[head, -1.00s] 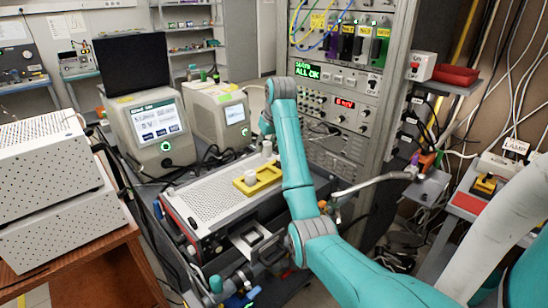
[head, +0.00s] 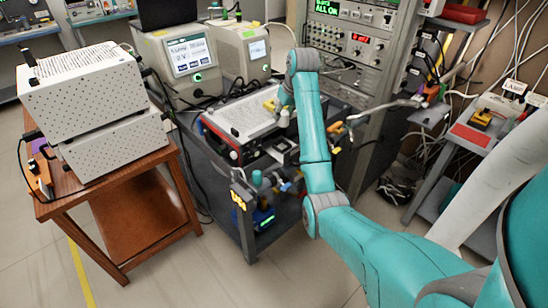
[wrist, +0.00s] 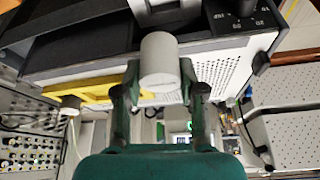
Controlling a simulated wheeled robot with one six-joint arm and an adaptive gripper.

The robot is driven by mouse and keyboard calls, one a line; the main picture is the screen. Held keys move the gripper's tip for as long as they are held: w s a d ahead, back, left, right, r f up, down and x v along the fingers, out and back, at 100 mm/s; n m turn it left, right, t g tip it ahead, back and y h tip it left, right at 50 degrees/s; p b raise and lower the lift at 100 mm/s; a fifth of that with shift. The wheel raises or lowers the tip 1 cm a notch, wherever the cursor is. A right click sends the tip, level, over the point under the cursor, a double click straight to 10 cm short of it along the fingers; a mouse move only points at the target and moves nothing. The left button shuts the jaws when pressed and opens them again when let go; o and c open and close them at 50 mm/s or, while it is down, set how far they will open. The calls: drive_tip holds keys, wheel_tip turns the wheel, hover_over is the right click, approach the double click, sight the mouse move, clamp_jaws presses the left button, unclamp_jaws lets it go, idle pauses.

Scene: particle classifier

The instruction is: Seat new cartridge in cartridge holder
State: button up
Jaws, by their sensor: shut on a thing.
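My gripper (wrist: 160,82) is shut on a white cylindrical cartridge (wrist: 160,58), held between its two fingers in the wrist view. In the head view my gripper (head: 285,105) is over the front right of the perforated instrument, with the white cartridge (head: 284,120) below it. A dark opening with a grey metal frame (head: 285,150), which looks like the cartridge holder, is at the instrument's front, nearer the camera than the cartridge. The inside of the holder cannot be made out. The cartridge appears apart from it.
A yellow tray (wrist: 85,88) lies on the instrument beside my gripper; it is largely hidden in the head view. The instrument (head: 240,118) sits on a dark cart. White perforated boxes (head: 95,95) stand on a wooden table at left. The floor in front is clear.

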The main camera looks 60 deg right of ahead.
sight(283, 126)
drive_tip(key=f, duration=0.5)
drive_tip(key=shift+a+f, duration=0.15)
drive_tip(key=shift+a, duration=0.25)
drive_tip(key=shift+f, duration=2.45)
drive_tip(key=o, duration=1.1)
drive_tip(key=shift+f, duration=0.1)
drive_tip(key=shift+o, duration=0.2)
